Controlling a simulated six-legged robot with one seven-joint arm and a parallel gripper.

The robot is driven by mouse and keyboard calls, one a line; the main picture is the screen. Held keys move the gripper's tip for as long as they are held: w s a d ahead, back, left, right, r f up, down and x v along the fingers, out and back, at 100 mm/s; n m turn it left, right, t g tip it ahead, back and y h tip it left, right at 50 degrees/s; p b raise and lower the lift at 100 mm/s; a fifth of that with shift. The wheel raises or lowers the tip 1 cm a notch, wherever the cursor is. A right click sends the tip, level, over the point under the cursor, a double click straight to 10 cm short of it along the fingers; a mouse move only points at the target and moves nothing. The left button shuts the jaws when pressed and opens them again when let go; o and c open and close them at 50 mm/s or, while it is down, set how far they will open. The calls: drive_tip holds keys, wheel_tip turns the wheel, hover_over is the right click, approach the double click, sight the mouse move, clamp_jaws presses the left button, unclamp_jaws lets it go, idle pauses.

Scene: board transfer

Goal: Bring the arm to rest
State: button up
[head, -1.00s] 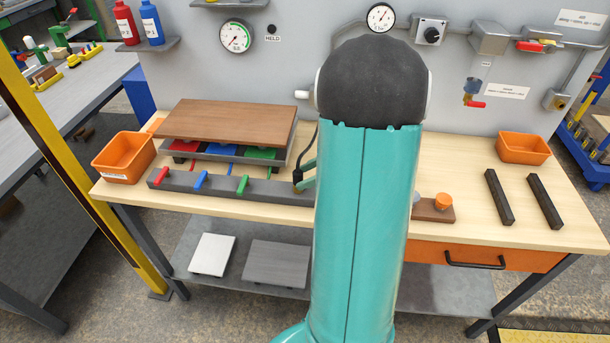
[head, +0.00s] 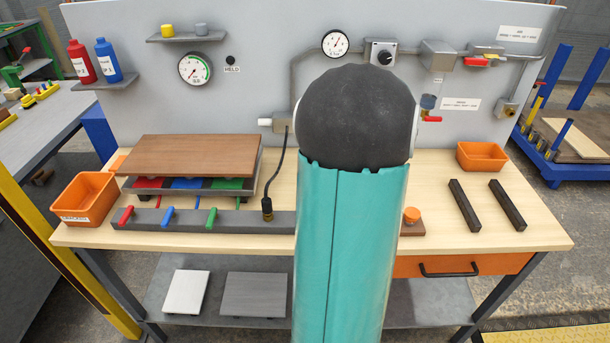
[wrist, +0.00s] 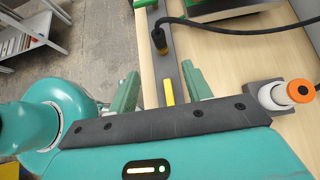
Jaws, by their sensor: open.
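My gripper (wrist: 162,88) shows in the wrist view as two green fingers spread apart, with nothing held between them. A yellow lever (wrist: 168,92) on the dark bar appears in the gap between the fingers; I cannot tell how far below them it lies. In the head view my teal arm with its dark rounded joint fills the middle and hides my gripper. A black plug (head: 267,207) with a cable stands on the dark bar (head: 140,219), left of my arm. The plug also shows in the wrist view (wrist: 160,42), beyond the fingers and apart from them.
A brown board (head: 190,156) lies over red, blue and green pieces at left. Orange bins stand at left (head: 88,200) and right (head: 482,157). An orange knob (head: 411,215) is close right of my arm, before two dark bars (head: 465,205). Front right tabletop is clear.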

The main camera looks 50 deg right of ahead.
drive_tip(key=shift+w+a, duration=0.1)
drive_tip(key=w+a+r+n+g+h, duration=0.1)
drive_tip(key=w+a+r+n+g, duration=0.1)
drive_tip(key=a+n, duration=0.6)
drive_tip(key=w+a+r+n+g, duration=0.1)
drive_tip(key=a+r+n+g, duration=0.2)
drive_tip(key=a, duration=0.8)
drive_tip(key=s+a+r+n+t+h, duration=0.1)
drive_tip(key=s+a+n+h, duration=0.1)
drive_tip(key=a+n, duration=0.6)
drive_tip(key=s+a+r+n+t+h, duration=0.1)
drive_tip(key=s+a+n+h, duration=0.1)
drive_tip(key=a+n, duration=0.5)
drive_tip(key=shift+s+a+n+h, duration=0.3)
drive_tip(key=shift+n+h, duration=0.4)
drive_tip(key=shift+n, duration=0.5)
drive_tip(key=shift+c, duration=1.4)
